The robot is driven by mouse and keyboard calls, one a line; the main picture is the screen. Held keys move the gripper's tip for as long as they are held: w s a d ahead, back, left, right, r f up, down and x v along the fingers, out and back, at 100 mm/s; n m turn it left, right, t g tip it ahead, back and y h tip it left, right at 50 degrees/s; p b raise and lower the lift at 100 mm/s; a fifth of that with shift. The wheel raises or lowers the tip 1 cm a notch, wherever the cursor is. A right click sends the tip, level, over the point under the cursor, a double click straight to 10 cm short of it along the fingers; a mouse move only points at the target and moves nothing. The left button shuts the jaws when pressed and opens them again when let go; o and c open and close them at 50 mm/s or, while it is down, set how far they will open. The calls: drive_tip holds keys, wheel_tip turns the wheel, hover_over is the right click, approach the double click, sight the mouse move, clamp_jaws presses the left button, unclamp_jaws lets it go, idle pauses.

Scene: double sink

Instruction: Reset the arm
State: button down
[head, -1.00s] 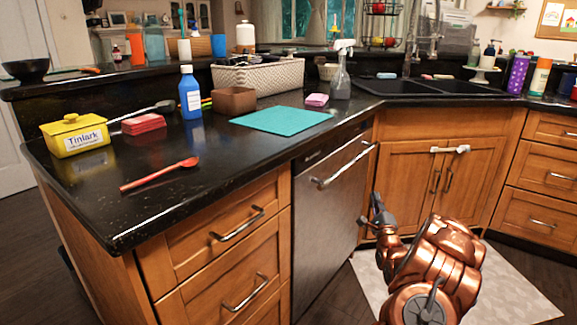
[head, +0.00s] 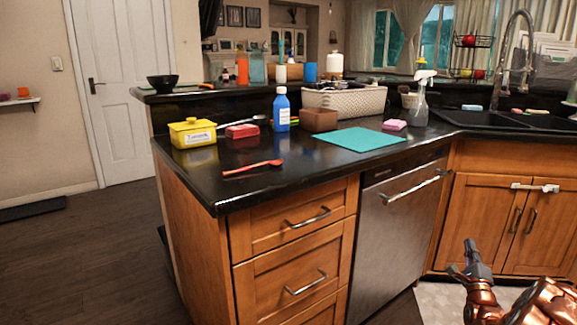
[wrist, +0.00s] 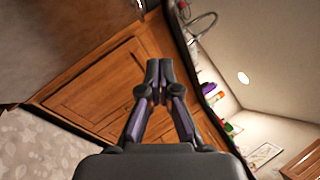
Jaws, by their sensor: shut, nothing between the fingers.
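My gripper (head: 472,262) is at the lower right of the head view, on my copper-coloured arm. It is in front of the lower cabinets and below counter height, apart from the counter. In the wrist view my gripper (wrist: 158,66) has its two fingers together with nothing between them. Behind the fingers is a wooden cabinet door (wrist: 95,90), seen tilted.
The black counter (head: 240,195) holds a yellow box (head: 192,132), a red spoon (head: 252,167), a blue bottle (head: 281,110) and a teal mat (head: 357,139). A dishwasher (head: 395,235) stands under it. The dark sink (head: 480,120) is at right.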

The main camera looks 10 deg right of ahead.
drive_tip(key=w+a+r+n+g+y+p, duration=0.25)
drive_tip(key=a+r+n+p, duration=0.2)
drive_tip(key=a, duration=0.25)
drive_tip(key=w+a+r+n+g+y+p, duration=0.25)
drive_tip(key=w+a+r+p, duration=0.2)
drive_tip(key=a, duration=0.25)
drive_tip(key=s+a+r+n+g+y+p, duration=0.1)
drive_tip(key=s+a+r+n+g+p, duration=0.2)
drive_tip(key=a, duration=0.4)
drive_tip(key=s+a+r+n+g+y+p, duration=0.1)
drive_tip(key=s+a+r+n+g+p, duration=0.15)
drive_tip(key=a+r+n, duration=0.35)
drive_tip(key=s+a+r+n+g+y+p, duration=0.1)
drive_tip(key=s+a+r+n+g+p, duration=0.2)
drive_tip(key=s+a, duration=0.5)
drive_tip(key=s+a+r+n+g+y+p, duration=0.1)
drive_tip(key=s+a+r+n+g+p, duration=0.15)
drive_tip(key=s+a+p, duration=0.45)
drive_tip(key=s+a+r+n+g+p, duration=0.2)
drive_tip(key=s+r, duration=0.1)
drive_tip(key=s, duration=0.7)
drive_tip(key=s+a+r+n+g+p, duration=0.2)
drive_tip(key=s+r, duration=0.1)
drive_tip(key=s, duration=0.7)
drive_tip(key=s+a+r+n+g+p, duration=0.2)
drive_tip(key=s+r, duration=0.1)
drive_tip(key=s, duration=0.7)
drive_tip(key=shift+r, duration=0.3)
